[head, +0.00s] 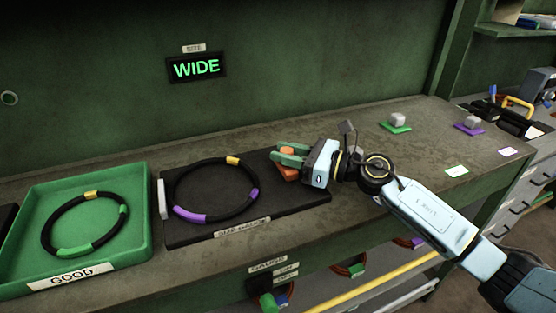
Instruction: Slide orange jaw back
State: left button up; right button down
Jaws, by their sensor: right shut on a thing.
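The orange jaw (289,172) is at the right end of the black size gauge plate (300,200) on the bench. My right gripper (283,162) reaches in from the right and is shut on the orange jaw, which its green fingers partly cover. A black ring (226,217) with yellow and purple bands lies on the gauge, to the left of the jaw and apart from it. A pale upright piece (162,198) stands at the gauge's left end. My left gripper is not in view.
A green tray (143,228) labelled GOOD holds another banded ring (46,237) at left. A sign (196,68) on the back wall reads WIDE. Grey blocks (398,119) sit on coloured pads at right. A lever (269,302) is below the bench edge.

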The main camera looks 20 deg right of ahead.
jog(key=shift+w+d, duration=0.1)
jog(key=shift+d, duration=0.1)
jog(key=c, duration=1.3)
grip_release()
jog(key=shift+d, duration=0.1)
jog(key=shift+o, duration=0.8)
jog(key=b+v, duration=0.2)
jog(key=v, duration=1)
jog(key=shift+f, duration=0.1)
jog(key=shift+s+d, duration=0.35)
jog(key=shift+s, duration=0.2)
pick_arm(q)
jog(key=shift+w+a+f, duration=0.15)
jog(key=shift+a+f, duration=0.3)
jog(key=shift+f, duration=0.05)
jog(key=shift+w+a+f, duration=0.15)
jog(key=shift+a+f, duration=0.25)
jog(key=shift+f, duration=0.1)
